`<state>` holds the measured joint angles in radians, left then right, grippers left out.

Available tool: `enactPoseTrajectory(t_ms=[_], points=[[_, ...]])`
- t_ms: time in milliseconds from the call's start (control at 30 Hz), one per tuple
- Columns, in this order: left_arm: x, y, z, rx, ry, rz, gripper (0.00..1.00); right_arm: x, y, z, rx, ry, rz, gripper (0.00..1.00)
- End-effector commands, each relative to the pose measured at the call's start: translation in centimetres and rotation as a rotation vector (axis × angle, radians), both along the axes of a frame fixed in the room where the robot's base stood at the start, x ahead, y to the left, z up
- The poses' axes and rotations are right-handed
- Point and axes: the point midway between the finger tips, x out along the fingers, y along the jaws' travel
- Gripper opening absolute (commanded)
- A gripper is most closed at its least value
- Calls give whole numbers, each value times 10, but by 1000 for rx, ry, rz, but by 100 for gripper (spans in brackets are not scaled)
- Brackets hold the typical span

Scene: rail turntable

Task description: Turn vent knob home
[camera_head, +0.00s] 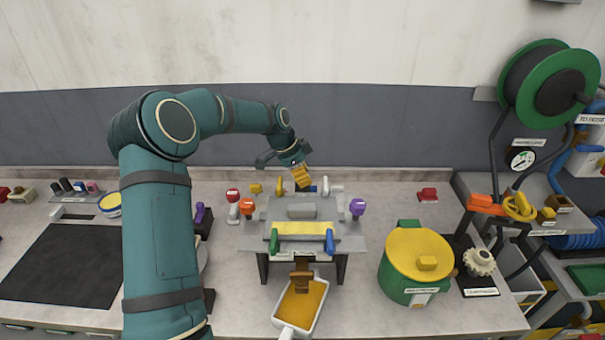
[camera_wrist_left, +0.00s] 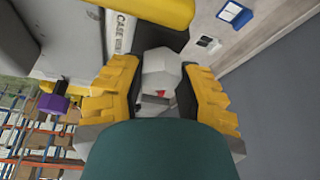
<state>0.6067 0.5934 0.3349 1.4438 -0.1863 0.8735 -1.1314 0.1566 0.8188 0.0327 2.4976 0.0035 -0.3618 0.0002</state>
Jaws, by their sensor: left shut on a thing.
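My left gripper (camera_head: 303,178) reaches over the back of the grey bench device (camera_head: 350,243) in the head view. In the left wrist view its yellow fingers (camera_wrist_left: 160,95) stand on both sides of a pale grey faceted vent knob (camera_wrist_left: 158,68) and are shut on it. A small red mark shows on the knob near the palm. A white label starting "CASE VEN" (camera_wrist_left: 119,32) lies beside the knob. In the head view the gripper hides the knob, so its turn angle is unclear there. My right gripper is not in view.
A red-topped knob (camera_head: 233,196) and a purple knob (camera_head: 357,207) flank the device. Green (camera_head: 274,242) and blue (camera_head: 330,242) handles stand at its front, above a tray (camera_head: 318,313) of yellow material. A yellow-lidded green pot (camera_head: 416,256) stands at right.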

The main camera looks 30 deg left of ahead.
Motion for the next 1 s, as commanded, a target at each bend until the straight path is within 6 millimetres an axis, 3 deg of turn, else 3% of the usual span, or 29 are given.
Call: enactPoseTrajectory(t_ms=[300, 833, 867, 900, 1000], points=[[-2, -1, -3, -2, 8, -121, 0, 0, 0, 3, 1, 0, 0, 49], [-2, -1, -4, -1, 9, -144, 0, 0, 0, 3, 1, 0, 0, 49], [-2, -1, -4, -1, 9, -144, 44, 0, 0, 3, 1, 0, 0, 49], [-2, -1, -4, -1, 9, -143, 50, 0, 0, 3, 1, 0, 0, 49], [-1, -1, -3, -1, 7, -143, 50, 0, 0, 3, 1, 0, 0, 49]])
